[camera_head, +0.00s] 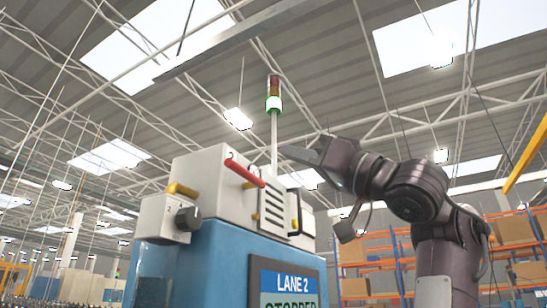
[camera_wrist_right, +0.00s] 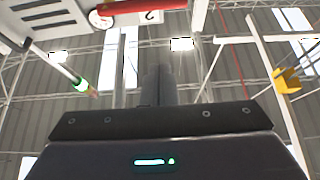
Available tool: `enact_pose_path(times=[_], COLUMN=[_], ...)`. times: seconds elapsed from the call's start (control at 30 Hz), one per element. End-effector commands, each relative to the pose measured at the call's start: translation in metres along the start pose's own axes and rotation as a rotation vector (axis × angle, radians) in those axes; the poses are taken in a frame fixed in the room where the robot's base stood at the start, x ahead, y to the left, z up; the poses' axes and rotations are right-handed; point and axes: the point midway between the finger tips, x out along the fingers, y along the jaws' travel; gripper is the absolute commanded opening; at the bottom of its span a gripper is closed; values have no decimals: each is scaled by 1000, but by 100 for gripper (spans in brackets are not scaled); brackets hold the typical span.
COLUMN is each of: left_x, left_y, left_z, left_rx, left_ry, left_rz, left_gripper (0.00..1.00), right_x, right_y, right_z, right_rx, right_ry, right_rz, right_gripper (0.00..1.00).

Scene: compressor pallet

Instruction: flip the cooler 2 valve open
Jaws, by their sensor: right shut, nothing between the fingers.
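A red lever (camera_head: 245,170) sticks out from the upper part of the white housing on the blue machine, sloping down to the right. It also shows at the top edge of the right wrist view (camera_wrist_right: 150,5), beside a round red-and-white plate (camera_wrist_right: 101,19). No cooler label on it can be read. A smaller box with a dark knob (camera_head: 188,218) and a faint "2" is at the housing's left. My right gripper (camera_head: 290,152) is shut and empty, to the right of and slightly above the red lever, apparently apart from it. Its shut fingers show in the wrist view (camera_wrist_right: 158,85). My left gripper is out of view.
The blue cabinet (camera_head: 200,262) carries a "LANE 2" screen (camera_head: 288,283). A signal tower (camera_head: 274,105) with its green light lit rises behind the housing, close to my right gripper's fingers. Yellow pipe stubs (camera_head: 182,190) and a black grab handle (camera_head: 294,210) stick out. Shelving stands far right.

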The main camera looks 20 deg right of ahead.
Motion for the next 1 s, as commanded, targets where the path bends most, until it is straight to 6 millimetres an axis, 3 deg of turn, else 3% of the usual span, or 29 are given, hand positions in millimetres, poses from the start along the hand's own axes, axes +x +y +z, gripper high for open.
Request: enact_pose_path(times=[0.47, 0.53, 0.7, 1.0], left_x=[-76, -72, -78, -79], left_y=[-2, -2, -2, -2], left_z=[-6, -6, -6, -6], left_rx=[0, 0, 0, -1], left_ry=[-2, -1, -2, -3], left_rz=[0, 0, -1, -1], left_gripper=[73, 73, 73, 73], right_x=[99, 91, 84, 79], right_y=[0, 1, 1, 0], right_z=[-5, 11, 29, 38], right_rx=[1, 1, 0, -2], right_ry=[-4, -2, -1, -1], right_rz=[-1, 1, 1, 1], right_gripper=[0, 0, 0, 0])
